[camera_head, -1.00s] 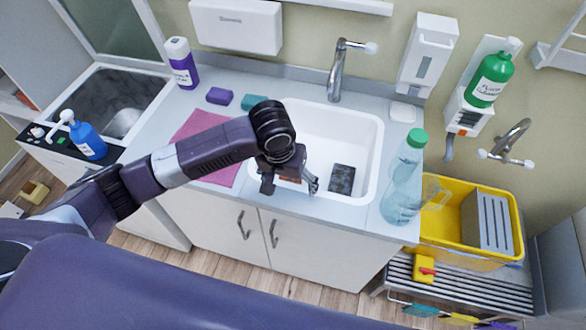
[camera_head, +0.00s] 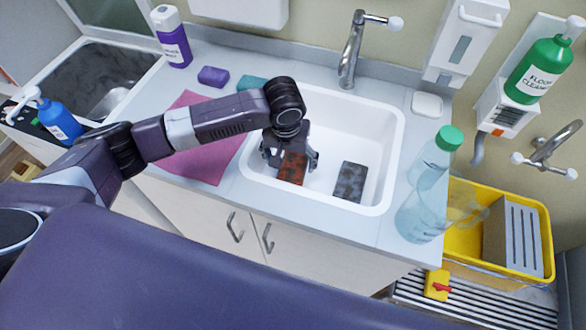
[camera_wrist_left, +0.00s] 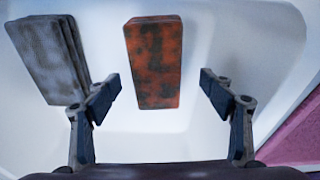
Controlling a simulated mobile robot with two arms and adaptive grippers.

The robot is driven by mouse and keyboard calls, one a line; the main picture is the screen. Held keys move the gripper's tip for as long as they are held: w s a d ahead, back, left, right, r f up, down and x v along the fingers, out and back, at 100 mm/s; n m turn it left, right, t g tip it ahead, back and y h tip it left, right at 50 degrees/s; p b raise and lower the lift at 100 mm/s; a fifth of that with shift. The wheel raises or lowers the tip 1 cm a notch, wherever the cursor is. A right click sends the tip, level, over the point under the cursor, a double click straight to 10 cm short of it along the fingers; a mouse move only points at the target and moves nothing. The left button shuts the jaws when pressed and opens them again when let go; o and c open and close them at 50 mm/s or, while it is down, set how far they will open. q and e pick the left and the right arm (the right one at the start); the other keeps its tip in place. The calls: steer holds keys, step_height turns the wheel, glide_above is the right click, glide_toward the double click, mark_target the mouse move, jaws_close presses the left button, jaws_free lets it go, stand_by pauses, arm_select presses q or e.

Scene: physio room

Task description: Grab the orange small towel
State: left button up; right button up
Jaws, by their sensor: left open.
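The orange small towel (camera_head: 292,167) lies in the white sink, a flat rectangular block with dark stains. It also shows in the left wrist view (camera_wrist_left: 154,62), near the top middle. My left gripper (camera_head: 290,160) is over the sink, above the towel. In the left wrist view its two fingers (camera_wrist_left: 161,92) are spread wide, one on each side of the towel's near end, with nothing between them touching. A grey stained towel (camera_head: 350,181) lies in the sink to the right; in the wrist view it is at the left (camera_wrist_left: 48,58). My right gripper is not in view.
The sink (camera_head: 391,150) walls surround the towels. A faucet (camera_head: 352,50) stands behind. A clear bottle with a green cap (camera_head: 424,195) stands right of the sink. A pink cloth (camera_head: 205,160) lies left, with purple (camera_head: 213,76) and teal (camera_head: 251,83) blocks behind it.

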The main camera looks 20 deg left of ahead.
mark_target(292, 167)
arm_select(q)
steer(key=shift+f, duration=0.45)
steer(key=f, duration=0.1)
steer(key=w+f, duration=0.1)
steer(key=f, duration=0.1)
steer(key=shift+d+f+p, duration=0.15)
steer(key=shift+f+p, duration=0.15)
steer(key=shift+p, duration=0.05)
steer(key=shift+f, duration=0.35)
steer(key=shift+c, duration=1.4)
steer(key=c, duration=1)
steer(key=shift+c, duration=0.4)
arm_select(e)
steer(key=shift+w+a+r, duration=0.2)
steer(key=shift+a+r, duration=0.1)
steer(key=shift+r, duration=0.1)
